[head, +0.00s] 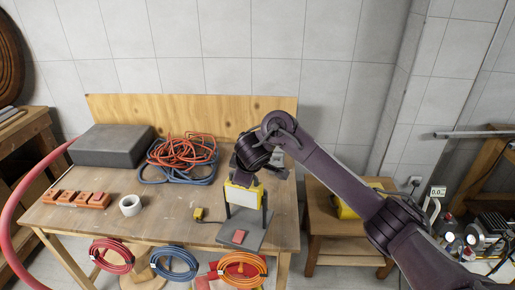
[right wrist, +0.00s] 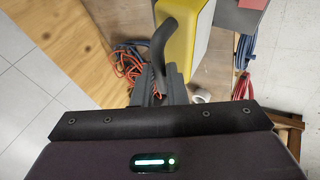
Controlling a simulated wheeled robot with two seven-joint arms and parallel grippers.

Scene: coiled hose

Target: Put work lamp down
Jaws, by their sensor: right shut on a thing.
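The work lamp (head: 242,195) is yellow with a pale front face and dark legs or frame. It is upright at the right part of the workbench, over a grey plate (head: 255,238); I cannot tell whether it touches the plate. My right gripper (head: 245,178) reaches down from above and is shut on the lamp's top. In the right wrist view my gripper's fingers (right wrist: 160,92) close on the lamp's dark curved handle (right wrist: 166,42), beside its yellow housing (right wrist: 186,12). My left gripper is not in view.
The workbench (head: 75,222) holds a grey case (head: 110,145), tangled orange and blue hoses (head: 182,158), a white tape roll (head: 130,205), red-brown blocks (head: 75,198) and a small yellow item (head: 200,214). Coiled hoses (head: 174,264) hang at its front. A side table (head: 320,222) stands right.

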